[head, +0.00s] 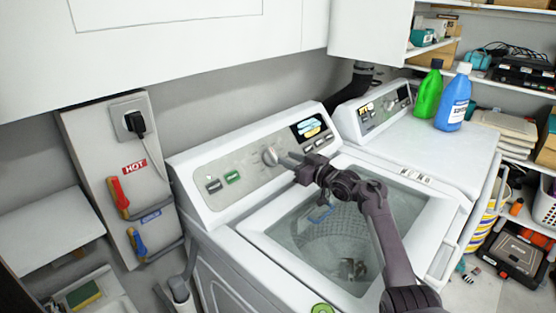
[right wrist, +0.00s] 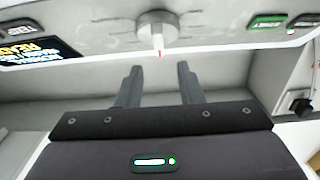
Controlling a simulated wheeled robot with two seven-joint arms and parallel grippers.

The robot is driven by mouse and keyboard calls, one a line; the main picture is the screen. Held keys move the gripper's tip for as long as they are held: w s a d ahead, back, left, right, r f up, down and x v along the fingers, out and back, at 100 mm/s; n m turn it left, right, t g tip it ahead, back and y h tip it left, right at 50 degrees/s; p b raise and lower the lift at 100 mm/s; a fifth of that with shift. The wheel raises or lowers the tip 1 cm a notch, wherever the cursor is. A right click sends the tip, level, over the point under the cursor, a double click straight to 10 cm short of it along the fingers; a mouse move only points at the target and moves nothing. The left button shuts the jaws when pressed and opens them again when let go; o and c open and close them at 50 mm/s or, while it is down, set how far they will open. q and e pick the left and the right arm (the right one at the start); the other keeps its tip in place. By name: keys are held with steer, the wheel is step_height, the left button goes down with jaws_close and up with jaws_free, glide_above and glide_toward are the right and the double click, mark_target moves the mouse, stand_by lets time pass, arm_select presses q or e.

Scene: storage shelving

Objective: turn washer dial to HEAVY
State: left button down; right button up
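The washer (head: 225,225) stands in the middle of the head view with its lid open. Its round dial (head: 270,156) is on the sloped grey control panel, and it also shows at the top of the right wrist view (right wrist: 157,30), with a red mark on its pointer. The words around the dial are too small to read. My right gripper (head: 284,160) is close to the dial from the right in the head view. In the right wrist view its two fingers (right wrist: 158,75) are apart and empty, with the dial beyond their tips.
A dryer (head: 425,155) stands to the right, with a green bottle (head: 428,90) and a blue bottle (head: 454,98) on top. Upper cabinets (head: 200,45) hang above the washer. Red and blue valves (head: 120,195) are on the left wall panel. Shelves with goods are at the far right.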

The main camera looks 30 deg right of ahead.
mark_target(273, 151)
steer(key=b+x, duration=0.2)
steer(key=x, duration=0.1)
steer(key=b+x, duration=0.1)
steer(key=shift+w+f, duration=0.4)
steer(key=shift+w+a+r+b, duration=0.25)
steer(key=shift+r+b, duration=0.05)
steer(key=shift+b, duration=0.15)
jaws_close()
